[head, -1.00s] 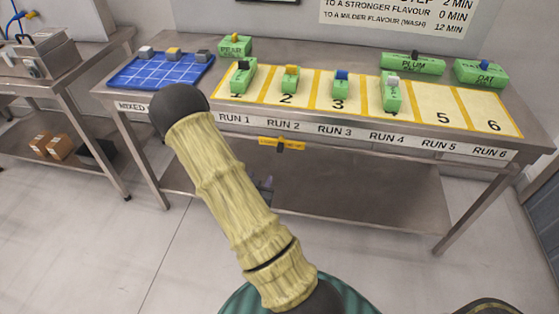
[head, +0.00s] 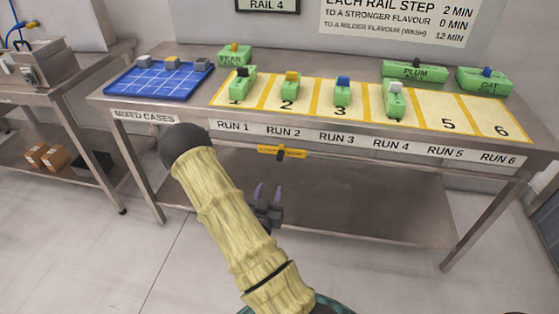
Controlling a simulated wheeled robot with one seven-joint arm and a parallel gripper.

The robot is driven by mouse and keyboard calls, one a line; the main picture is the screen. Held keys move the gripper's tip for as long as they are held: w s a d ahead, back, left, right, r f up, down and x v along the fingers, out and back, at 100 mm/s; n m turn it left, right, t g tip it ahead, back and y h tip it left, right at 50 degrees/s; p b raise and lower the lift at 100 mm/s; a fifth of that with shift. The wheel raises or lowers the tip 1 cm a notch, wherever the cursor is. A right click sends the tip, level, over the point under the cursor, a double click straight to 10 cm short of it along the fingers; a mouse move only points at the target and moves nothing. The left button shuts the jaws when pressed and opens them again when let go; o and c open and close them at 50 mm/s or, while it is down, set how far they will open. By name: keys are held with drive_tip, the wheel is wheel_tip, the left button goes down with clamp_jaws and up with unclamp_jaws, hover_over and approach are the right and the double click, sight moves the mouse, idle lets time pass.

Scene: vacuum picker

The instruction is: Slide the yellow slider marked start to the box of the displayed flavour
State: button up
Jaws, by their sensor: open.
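The yellow slider (head: 281,153) with a dark knob sits on the front edge of the table, below the RUN 2 and RUN 3 labels. Its lettering is too small to read. My gripper (head: 268,191) is open and empty, with two purple fingers pointing up, below and a little left of the slider and apart from it. My arm hides part of the gripper's base. The front labels run from MIXED CASES (head: 145,116) at the left through RUN 1 to RUN 6 (head: 499,159). A display at the top edge reads RAIL 4 (head: 267,5); its upper part is cut off.
Green blocks with coloured knobs stand on numbered yellow lanes (head: 450,105). A PEAR block (head: 235,56), a PLUM block (head: 414,72) and an OAT block (head: 484,80) stand behind. A blue gridded tray (head: 140,85) is at left. A lower shelf (head: 360,205) lies under the table.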

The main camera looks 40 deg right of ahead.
sight(279, 158)
drive_tip(key=b+x, duration=0.7)
drive_tip(key=x, duration=0.8)
drive_tip(key=shift+w+d, duration=0.25)
clamp_jaws()
